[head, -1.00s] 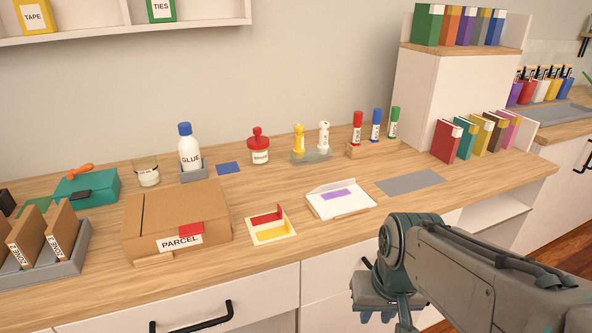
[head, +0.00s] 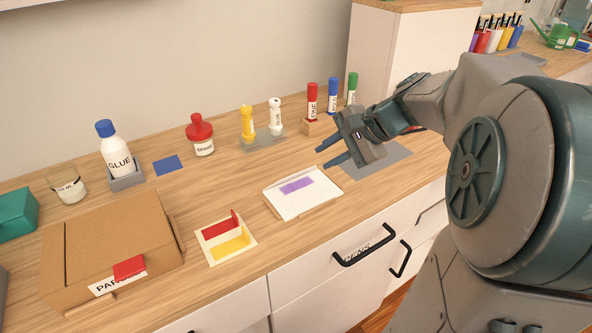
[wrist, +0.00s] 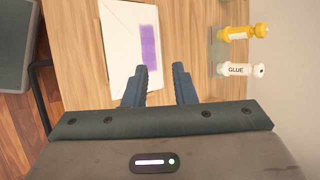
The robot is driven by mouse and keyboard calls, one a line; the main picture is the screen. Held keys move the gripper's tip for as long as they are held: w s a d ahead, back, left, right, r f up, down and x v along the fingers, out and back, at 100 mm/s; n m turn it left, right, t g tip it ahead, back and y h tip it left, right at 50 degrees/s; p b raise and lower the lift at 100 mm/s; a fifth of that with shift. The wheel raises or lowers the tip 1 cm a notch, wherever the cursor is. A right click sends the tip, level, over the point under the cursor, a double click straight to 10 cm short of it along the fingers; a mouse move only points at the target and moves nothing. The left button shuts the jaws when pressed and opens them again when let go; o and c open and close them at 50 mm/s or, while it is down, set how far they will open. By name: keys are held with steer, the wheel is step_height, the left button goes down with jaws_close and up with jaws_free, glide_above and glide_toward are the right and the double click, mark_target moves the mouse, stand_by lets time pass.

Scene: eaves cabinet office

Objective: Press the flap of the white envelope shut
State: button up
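The white envelope (head: 277,200) lies on the wooden counter near its front edge, with a purple strip (head: 297,185) showing uncovered. The flap is on its far side; how far it is raised is hard to tell. The envelope also shows in the wrist view (wrist: 118,35), just beyond my fingers and to their left. My gripper (head: 324,157) is above the counter, to the right of and behind the envelope, apart from it. Its two fingers are spread with nothing between them, as the wrist view (wrist: 161,70) also shows.
Red, blue and green markers (head: 333,95) stand close behind my gripper. A red and yellow card (head: 244,256) and a cardboard parcel (head: 110,235) lie left. A grey mat (head: 375,165) lies right.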

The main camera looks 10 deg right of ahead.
mark_target(295, 176)
steer(key=b+x, duration=0.1)
steer(key=x, duration=1)
steer(key=shift+b, duration=0.35)
steer(key=shift+r, duration=0.1)
jaws_close()
